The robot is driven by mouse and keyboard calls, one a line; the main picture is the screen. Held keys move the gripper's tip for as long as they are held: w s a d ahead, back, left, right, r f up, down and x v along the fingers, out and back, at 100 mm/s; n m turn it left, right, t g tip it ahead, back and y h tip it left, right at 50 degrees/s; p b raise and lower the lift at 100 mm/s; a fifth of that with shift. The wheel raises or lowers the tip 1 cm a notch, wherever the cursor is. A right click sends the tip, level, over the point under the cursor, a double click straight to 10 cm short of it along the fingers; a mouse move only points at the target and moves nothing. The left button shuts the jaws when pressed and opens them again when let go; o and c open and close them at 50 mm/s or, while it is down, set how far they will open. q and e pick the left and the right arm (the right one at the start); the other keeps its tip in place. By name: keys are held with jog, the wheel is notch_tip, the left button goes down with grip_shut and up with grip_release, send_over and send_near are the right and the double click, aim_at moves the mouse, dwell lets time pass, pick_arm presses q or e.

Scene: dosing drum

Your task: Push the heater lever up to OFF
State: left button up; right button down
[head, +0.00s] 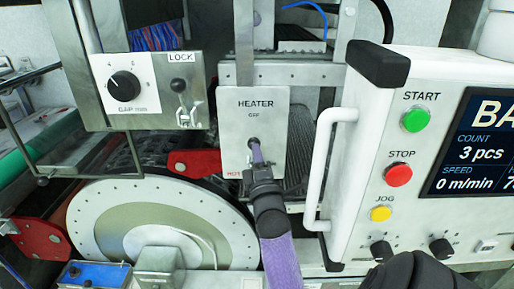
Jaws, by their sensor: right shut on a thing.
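The heater panel (278,112) is a pale plate marked HEATER, with OFF above and a red label, probably HOT, at its lower left. The heater lever (253,142) shows as a dark knob end below the OFF mark; the rest of it is hidden by my gripper. My left gripper is not in view.
A white control cabinet (345,190) with a white handle (322,170) stands close on the right. The LOCK and GAP box (148,90) is at the left. A red bracket (195,163) and a large round drum disc (100,215) lie lower left.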

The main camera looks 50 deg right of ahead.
jog(key=shift+r, duration=0.25)
